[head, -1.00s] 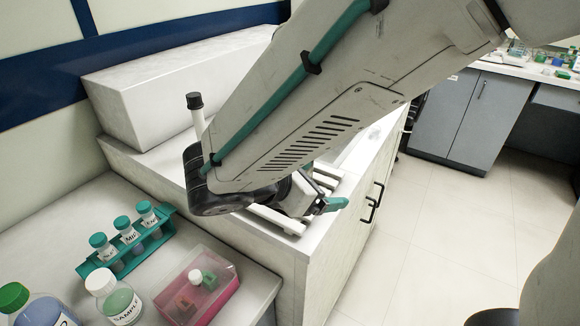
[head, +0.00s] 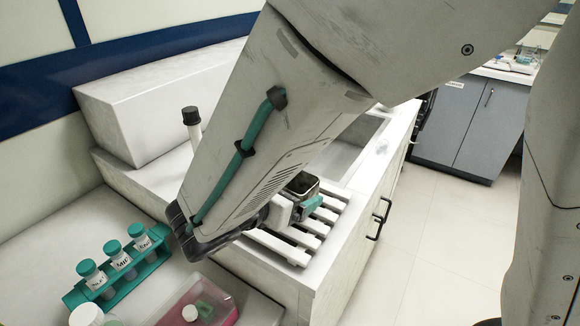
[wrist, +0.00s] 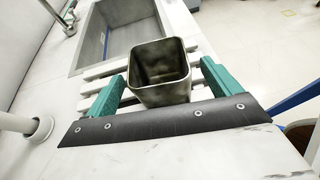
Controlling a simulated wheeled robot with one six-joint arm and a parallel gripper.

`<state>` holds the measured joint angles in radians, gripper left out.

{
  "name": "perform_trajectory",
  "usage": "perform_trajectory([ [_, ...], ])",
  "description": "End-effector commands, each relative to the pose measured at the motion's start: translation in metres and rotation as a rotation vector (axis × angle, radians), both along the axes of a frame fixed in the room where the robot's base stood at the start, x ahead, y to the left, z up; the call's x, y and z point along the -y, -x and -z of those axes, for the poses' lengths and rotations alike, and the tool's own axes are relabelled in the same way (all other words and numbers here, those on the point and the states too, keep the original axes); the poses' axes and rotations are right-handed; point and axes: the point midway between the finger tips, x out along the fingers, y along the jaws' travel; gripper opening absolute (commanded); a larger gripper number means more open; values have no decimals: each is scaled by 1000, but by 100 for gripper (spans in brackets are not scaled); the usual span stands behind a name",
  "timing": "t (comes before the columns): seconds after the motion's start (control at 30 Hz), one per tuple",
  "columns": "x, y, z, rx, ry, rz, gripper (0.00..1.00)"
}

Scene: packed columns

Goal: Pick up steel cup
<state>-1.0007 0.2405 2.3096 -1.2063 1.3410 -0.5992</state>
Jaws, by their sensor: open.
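The steel cup (wrist: 160,88) is a square, dark metal cup with an open top. In the wrist view it stands upright on a white slatted rack, between the two teal fingers of my gripper (wrist: 162,90). The fingers are open, with a visible gap on each side of the cup. In the head view only the upper part of the cup (head: 303,184) shows behind my gripper (head: 305,208); my arm hides the rest.
The white slatted rack (head: 284,248) lies beside a sink (wrist: 122,38). A white post with a black cap (head: 191,122) stands left of my arm. A teal rack with several tubes (head: 150,258) and a pink box (head: 222,298) sit at the front left.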

Motion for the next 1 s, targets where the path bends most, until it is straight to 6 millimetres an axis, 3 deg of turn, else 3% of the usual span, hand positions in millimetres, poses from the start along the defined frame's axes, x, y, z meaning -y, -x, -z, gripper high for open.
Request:
perform_trajectory([
  [0.2,18,-20,11,0,2,4,89],
  [0.47,20,-22,12,0,0,4,89],
  [0.67,21,-22,11,0,0,5,36],
  [1.0,21,-22,10,1,-1,5,36],
])
